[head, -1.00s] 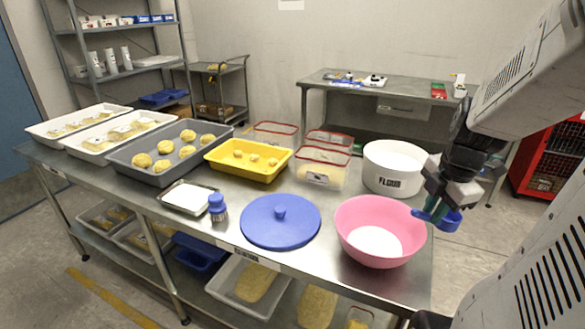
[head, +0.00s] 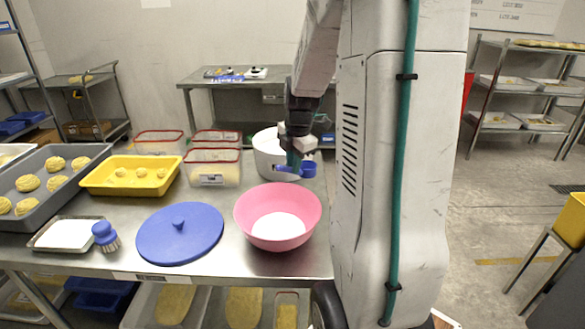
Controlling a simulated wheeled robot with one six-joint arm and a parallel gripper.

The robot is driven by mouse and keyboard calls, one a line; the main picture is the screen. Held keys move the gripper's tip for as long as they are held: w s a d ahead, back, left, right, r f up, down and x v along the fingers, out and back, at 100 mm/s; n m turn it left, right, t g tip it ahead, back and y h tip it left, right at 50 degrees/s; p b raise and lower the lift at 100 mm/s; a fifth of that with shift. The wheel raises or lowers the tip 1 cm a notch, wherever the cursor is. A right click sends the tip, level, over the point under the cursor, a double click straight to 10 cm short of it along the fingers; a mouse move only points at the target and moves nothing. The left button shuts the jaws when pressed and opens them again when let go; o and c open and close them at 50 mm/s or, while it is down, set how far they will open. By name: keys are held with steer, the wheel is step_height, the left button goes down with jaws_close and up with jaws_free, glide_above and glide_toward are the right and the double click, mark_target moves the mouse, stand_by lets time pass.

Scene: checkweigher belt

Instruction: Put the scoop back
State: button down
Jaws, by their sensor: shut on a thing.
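My gripper (head: 294,158) is shut on the handle of a blue scoop (head: 309,169), whose cup points to the right. The scoop is in the air above and behind the pink bowl (head: 262,207), in front of the right side of the white flour bin (head: 268,160) in the picture. The bin has no lid on; my gripper and arm hide part of it. The pink bowl holds white powder (head: 279,227). A round blue lid (head: 180,236) with a knob lies flat on the table, left of the bowl.
Red-rimmed clear tubs (head: 212,168) stand left of the bin, with a yellow tray (head: 130,175) and a grey tray of dough (head: 75,150) further left. A blue brush (head: 105,236) and a small tray (head: 66,234) lie near the front edge. A back table (head: 228,76) stands by the wall.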

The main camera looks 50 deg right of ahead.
steer(key=shift+f, duration=0.9)
steer(key=shift+f, duration=0.65)
steer(key=c, duration=1.4)
jaws_free()
steer(key=shift+o, duration=0.2)
steer(key=shift+r, duration=0.1)
